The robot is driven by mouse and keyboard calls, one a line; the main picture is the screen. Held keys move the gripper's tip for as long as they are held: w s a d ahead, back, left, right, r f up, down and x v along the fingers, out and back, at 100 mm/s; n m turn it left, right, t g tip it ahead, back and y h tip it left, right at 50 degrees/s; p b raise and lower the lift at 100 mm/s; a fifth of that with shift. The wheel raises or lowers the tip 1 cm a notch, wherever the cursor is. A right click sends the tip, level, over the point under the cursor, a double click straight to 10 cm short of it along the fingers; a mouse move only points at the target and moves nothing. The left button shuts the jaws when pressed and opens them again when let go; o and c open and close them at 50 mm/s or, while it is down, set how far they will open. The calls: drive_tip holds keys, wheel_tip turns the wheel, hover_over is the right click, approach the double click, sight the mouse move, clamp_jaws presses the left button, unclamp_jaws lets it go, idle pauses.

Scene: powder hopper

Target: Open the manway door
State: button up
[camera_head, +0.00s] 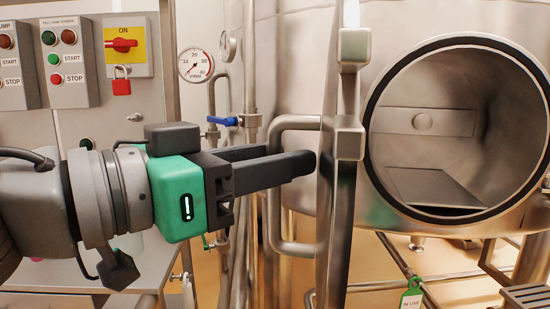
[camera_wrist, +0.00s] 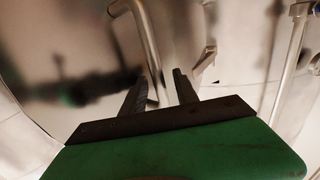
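The round manway opening (camera_head: 455,125) is uncovered at right in the head view, with a dark seal around its rim. The manway door (camera_head: 335,215) stands swung out, nearly edge-on to the left of the opening. A bent metal handle (camera_head: 274,215) is on the door's left-facing side; it also shows in the wrist view (camera_wrist: 148,45). My gripper (camera_head: 290,160) is at the handle, its front finger crossing before it. In the wrist view my gripper (camera_wrist: 160,80) has its fingers apart, the bar's lower end showing between them. I cannot tell whether they touch.
Control boxes with buttons (camera_head: 68,55) and a red rotary switch with a padlock (camera_head: 122,85) are on the left wall. A gauge (camera_head: 196,65), a blue-handled valve (camera_head: 223,121) and upright pipes stand behind my gripper.

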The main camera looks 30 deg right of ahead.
drive_tip(key=s+a+p, duration=0.1)
drive_tip(key=a+p, duration=0.2)
drive_tip(key=a, duration=0.4)
drive_tip(key=shift+a, duration=0.4)
